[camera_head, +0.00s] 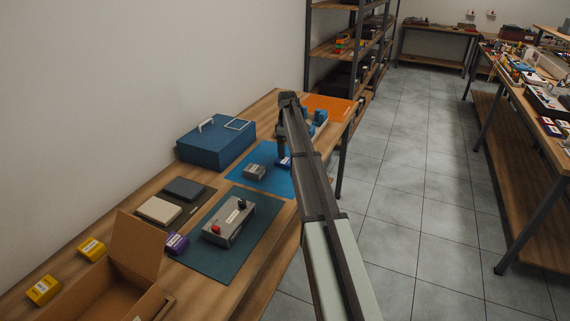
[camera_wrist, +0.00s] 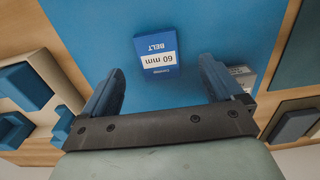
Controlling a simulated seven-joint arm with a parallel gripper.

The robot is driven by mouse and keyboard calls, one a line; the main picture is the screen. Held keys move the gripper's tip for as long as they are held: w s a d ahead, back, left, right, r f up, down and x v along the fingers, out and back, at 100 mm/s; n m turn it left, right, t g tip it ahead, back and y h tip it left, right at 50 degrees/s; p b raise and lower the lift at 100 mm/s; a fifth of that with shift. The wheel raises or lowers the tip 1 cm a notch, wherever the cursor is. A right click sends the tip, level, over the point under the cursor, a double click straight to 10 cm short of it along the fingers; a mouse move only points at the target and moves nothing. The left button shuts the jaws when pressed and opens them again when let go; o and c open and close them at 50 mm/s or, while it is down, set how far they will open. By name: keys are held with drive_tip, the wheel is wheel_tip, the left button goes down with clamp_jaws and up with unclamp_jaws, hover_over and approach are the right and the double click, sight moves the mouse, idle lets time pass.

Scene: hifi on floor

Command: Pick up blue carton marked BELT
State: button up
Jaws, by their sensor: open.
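The blue carton marked BELT (camera_wrist: 155,53) lies on the blue mat (camera_wrist: 215,25) with its label, reading "60 mm", facing up in the wrist view. It sits beyond my fingertips, roughly centred between them and apart from both. My gripper (camera_wrist: 160,82) is open and empty, with one blue finger on each side. In the head view the blue carton (camera_head: 284,163) shows just below my gripper (camera_head: 281,150), partly hidden by it and the arm.
A grey carton (camera_head: 254,172) is close by on the same mat; in the wrist view it shows partly behind the right finger (camera_wrist: 243,75). A large blue case (camera_head: 216,143) stands against the wall. Blue blocks on a pale base (camera_wrist: 25,85) lie at left in the wrist view.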

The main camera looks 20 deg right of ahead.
sight(288, 161)
drive_tip(key=shift+d+f, duration=0.15)
drive_tip(key=shift+f, duration=2.95)
drive_tip(key=c, duration=1.1)
